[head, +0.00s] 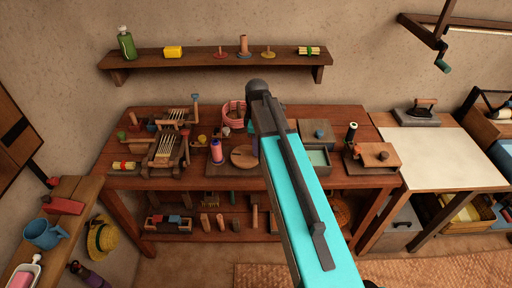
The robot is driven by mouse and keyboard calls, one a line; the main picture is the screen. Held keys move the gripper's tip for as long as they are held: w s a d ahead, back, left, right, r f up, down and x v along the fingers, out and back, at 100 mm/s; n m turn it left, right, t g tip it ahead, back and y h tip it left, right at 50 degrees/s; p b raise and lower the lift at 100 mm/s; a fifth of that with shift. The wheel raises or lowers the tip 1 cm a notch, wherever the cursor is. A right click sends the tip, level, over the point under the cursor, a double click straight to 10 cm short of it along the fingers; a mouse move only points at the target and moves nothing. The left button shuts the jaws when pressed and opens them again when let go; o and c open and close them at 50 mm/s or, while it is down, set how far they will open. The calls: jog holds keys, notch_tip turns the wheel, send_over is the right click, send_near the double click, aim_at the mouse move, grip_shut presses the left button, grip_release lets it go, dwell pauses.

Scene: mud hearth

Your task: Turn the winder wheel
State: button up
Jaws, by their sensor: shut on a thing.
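A round wooden disc (243,157), which looks like the winder wheel, lies on the workbench beside a purple spool (216,152). Its right edge is partly covered by my turquoise arm. My arm reaches from the bottom right up over the middle of the bench and ends in a dark joint near the wall. My gripper is hidden behind the arm, so its hold on the disc cannot be seen.
The workbench (120,182) holds a small loom (164,150), a pink basket (233,114), and a wooden box with a knob (376,156). A shelf (200,62) hangs above. A pale-topped table (440,157) stands right. Woven matting (430,272) covers floor in front.

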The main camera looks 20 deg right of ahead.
jog(key=shift+w+n, duration=0.3)
jog(key=shift+n, duration=0.4)
jog(key=shift+d, duration=0.1)
jog(key=o, duration=1)
jog(key=shift+o, duration=0.2)
jog(key=shift+r, duration=0.1)
notch_tip(320, 180, up, 14)
jog(key=b, duration=0.3)
jog(key=shift+f, duration=0.2)
